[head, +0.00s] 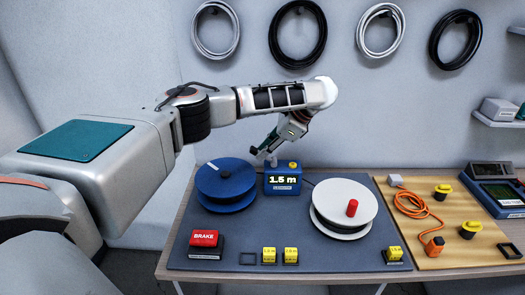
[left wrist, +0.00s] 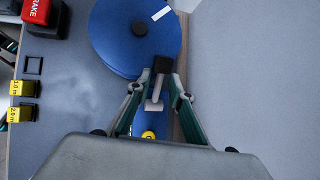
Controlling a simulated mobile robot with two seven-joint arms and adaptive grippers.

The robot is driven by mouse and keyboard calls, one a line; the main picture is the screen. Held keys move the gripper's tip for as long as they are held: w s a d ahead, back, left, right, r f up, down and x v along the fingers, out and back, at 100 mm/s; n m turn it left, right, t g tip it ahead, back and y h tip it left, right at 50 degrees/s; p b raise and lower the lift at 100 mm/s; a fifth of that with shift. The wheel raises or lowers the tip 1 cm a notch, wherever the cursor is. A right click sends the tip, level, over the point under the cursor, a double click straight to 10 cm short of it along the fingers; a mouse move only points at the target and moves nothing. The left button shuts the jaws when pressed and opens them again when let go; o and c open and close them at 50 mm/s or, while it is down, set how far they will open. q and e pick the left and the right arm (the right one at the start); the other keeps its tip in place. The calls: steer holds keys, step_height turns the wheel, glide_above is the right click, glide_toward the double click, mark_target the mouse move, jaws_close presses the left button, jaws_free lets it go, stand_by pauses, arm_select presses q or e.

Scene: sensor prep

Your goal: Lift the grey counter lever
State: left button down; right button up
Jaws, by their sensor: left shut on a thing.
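The blue counter (head: 283,183) stands at the back of the dark mat, and its display reads 1.5 m. Its grey lever (head: 271,160) rises at the counter's left side. In the left wrist view the lever (left wrist: 154,104) shows as a pale grey stem between the fingers, with a dark block at its far end. My left gripper (head: 264,153) comes down from above and is shut on the lever; it also shows in the left wrist view (left wrist: 157,86). The gripper partly hides the lever. The counter body (left wrist: 150,122) is mostly hidden by my wrist. My right gripper is not in view.
A blue reel (head: 226,188) stands close left of the counter, and a white reel (head: 343,204) with a red handle stands to the right. A red BRAKE block (head: 205,241) and yellow marked blocks (head: 269,254) line the front. The mat's middle is clear.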

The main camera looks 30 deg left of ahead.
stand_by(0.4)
arm_select(q)
steer(key=c, duration=1.8)
jaws_free()
steer(key=shift+d, duration=0.1)
steer(key=v, duration=1.2)
steer(key=shift+w+d, duration=0.1)
steer(key=shift+f, duration=0.1)
